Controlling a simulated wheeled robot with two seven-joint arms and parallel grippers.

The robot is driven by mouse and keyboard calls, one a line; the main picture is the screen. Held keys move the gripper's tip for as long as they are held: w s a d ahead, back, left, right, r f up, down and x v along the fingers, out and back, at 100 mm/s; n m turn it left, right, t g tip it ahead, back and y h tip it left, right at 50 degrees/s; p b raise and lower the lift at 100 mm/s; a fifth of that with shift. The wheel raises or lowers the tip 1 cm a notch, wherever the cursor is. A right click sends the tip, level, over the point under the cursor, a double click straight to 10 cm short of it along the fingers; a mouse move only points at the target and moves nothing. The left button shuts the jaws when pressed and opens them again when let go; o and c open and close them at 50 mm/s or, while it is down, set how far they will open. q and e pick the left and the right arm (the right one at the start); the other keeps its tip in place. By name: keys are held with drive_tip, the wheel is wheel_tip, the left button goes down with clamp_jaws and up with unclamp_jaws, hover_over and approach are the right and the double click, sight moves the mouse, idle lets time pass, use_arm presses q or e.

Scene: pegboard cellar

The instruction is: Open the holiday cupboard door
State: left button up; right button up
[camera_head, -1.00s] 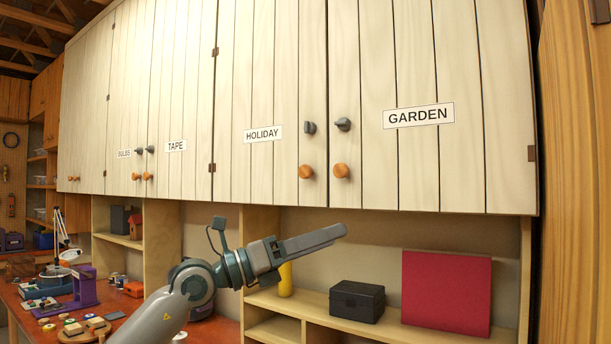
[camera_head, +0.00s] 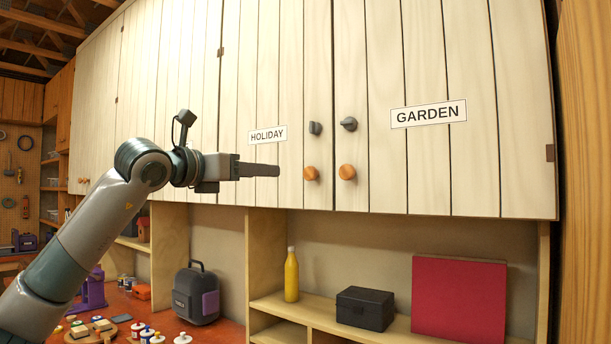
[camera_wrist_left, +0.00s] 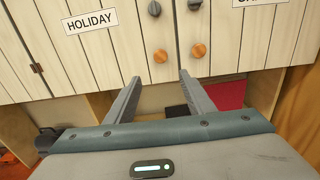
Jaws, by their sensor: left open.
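The holiday cupboard door (camera_head: 262,90) is a pale plank door with a HOLIDAY label (camera_head: 268,135), and it is shut. Near its right edge are a grey latch (camera_head: 315,128) and, below it, a round orange wooden knob (camera_head: 311,173). My left gripper (camera_head: 278,170) is in front of the door, its tips to the left of the orange knob. In the left wrist view the gripper (camera_wrist_left: 160,84) is open and empty, with the orange knob (camera_wrist_left: 160,56) beyond the gap between its fingers. My right gripper is not in view.
The garden door (camera_head: 430,70) beside it is shut, with its own grey latch (camera_head: 349,124) and orange knob (camera_head: 347,172) close by. Below are a shelf with a yellow bottle (camera_head: 291,275), a black box (camera_head: 365,308) and a red panel (camera_head: 459,299).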

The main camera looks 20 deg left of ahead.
use_arm(q)
drive_tip(key=p, duration=0.3)
approach(308, 174)
drive_tip(key=p+x, duration=0.5)
drive_tip(key=x, duration=0.2)
drive_tip(key=shift+w+d+r+p, duration=0.1)
drive_tip(key=shift+w+d+p, duration=0.05)
drive_tip(key=shift+w+p, duration=0.15)
drive_tip(key=shift+w+d+p, duration=0.15)
drive_tip(key=shift+w+p, duration=0.15)
drive_tip(key=shift+w, duration=0.2)
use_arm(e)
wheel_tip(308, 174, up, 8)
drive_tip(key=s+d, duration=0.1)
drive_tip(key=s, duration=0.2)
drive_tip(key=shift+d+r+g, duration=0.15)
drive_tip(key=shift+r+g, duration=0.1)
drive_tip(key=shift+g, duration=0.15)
use_arm(q)
clamp_jaws()
